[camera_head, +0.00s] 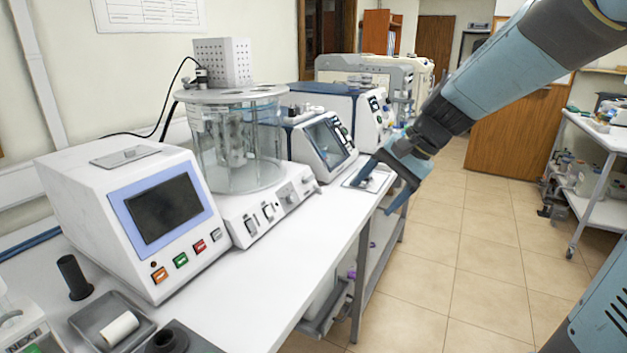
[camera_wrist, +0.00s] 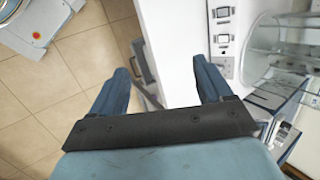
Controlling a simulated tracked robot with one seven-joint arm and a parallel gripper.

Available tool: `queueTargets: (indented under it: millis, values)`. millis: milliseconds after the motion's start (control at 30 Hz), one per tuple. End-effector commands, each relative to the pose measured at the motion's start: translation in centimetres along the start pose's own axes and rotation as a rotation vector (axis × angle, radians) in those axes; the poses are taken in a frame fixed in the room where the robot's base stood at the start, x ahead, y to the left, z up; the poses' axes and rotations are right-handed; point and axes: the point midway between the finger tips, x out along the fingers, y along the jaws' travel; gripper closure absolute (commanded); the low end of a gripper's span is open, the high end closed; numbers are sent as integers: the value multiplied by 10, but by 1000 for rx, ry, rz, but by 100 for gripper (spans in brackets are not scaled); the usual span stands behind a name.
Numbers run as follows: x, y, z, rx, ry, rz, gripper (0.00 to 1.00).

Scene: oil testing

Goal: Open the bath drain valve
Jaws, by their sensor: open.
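The bath is a clear glass cylinder (camera_head: 235,150) on a white base (camera_head: 262,222) with switches and small knobs along its front. A perforated metal box stands on top of it. The bath's glass (camera_wrist: 290,60) also shows at the right of the wrist view, beside the panel with switches (camera_wrist: 222,38). I cannot tell which fitting is the drain valve. My gripper (camera_head: 382,188) is open and empty near the bench's front edge, to the right of the bath. In the wrist view my gripper (camera_wrist: 164,80) has its two blue fingers wide apart, with the white bench edge between them.
A white instrument with a dark screen (camera_head: 165,208) stands left of the bath. More instruments (camera_head: 325,140) stand to its right. A grey tray with a white roll (camera_head: 120,328) lies at front left. The tiled floor (camera_head: 440,270) in front of the bench is clear.

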Motion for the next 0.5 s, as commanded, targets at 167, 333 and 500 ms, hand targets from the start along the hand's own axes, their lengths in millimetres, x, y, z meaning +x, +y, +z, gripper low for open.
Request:
queueTargets:
  millis: [167,333,500]
  values:
    - [26,-25,-30,163,-109,-97,21]
    - [49,-47,-60,320,-206,-194,21]
    - [72,-65,-94,481,-300,-294,21]
